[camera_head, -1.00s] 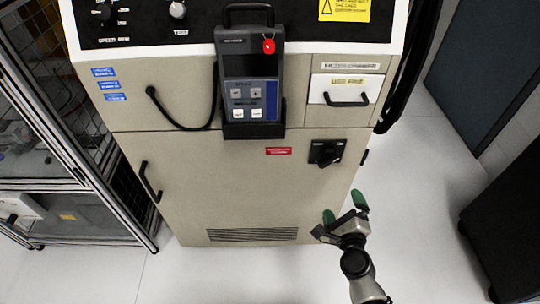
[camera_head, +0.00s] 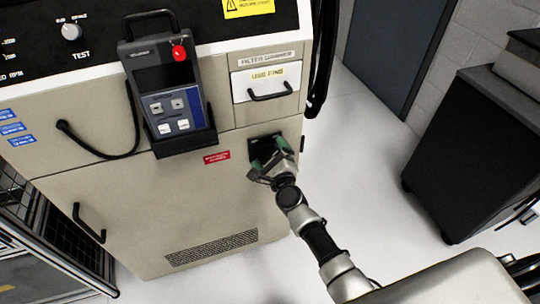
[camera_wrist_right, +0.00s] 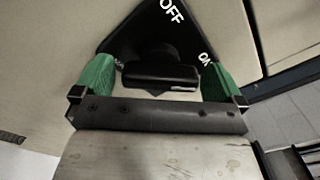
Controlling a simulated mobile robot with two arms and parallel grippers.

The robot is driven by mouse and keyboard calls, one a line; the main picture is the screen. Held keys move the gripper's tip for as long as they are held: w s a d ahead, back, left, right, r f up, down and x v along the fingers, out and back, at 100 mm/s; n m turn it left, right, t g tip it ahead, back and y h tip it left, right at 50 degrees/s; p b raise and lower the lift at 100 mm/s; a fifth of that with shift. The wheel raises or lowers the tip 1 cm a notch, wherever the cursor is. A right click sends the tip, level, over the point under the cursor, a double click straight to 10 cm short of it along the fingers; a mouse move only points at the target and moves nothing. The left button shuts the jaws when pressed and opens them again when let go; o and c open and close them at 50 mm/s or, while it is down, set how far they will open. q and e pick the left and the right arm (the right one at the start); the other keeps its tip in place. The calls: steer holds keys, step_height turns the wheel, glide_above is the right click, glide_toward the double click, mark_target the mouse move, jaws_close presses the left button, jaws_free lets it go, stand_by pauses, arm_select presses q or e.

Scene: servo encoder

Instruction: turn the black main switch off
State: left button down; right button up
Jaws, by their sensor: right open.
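The black main switch (camera_head: 262,146) is on the front of the beige cabinet, right of a red label; my right gripper partly hides it in the head view. In the right wrist view its black handle (camera_wrist_right: 160,74) lies crosswise in front of a black plate marked OFF and ON. My right gripper (camera_head: 270,158) is at the switch. In the right wrist view its green fingertips (camera_wrist_right: 158,80) stand open on either side of the handle, with a small gap at each side. My left gripper does not show.
A grey pendant (camera_head: 168,90) with a red button hangs on the cabinet (camera_head: 130,215) above and left of the switch. A drawer (camera_head: 265,82) with a black handle is above it. A dark cart (camera_head: 470,150) stands at the right, with clear floor between.

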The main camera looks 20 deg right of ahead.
steer(key=shift+c, duration=0.5)
steer(key=c, duration=0.8)
steer(key=shift+n, duration=0.4)
steer(key=n+p, duration=0.1)
steer(key=n, duration=0.2)
steer(key=shift+r+n, duration=0.15)
steer(key=shift+n, duration=0.25)
steer(key=n+p, duration=0.1)
steer(key=n, duration=0.3)
steer(key=shift+r+n+p, duration=0.1)
steer(key=shift+n+p, duration=0.2)
steer(key=shift+p, duration=0.05)
steer(key=n+p, duration=0.1)
steer(key=n, duration=0.4)
steer(key=shift+r+p, duration=0.1)
steer(key=shift+p, duration=0.25)
steer(key=shift+a+n+p, duration=0.1)
steer(key=shift+n+p, duration=0.35)
steer(key=shift+n, duration=1.55)
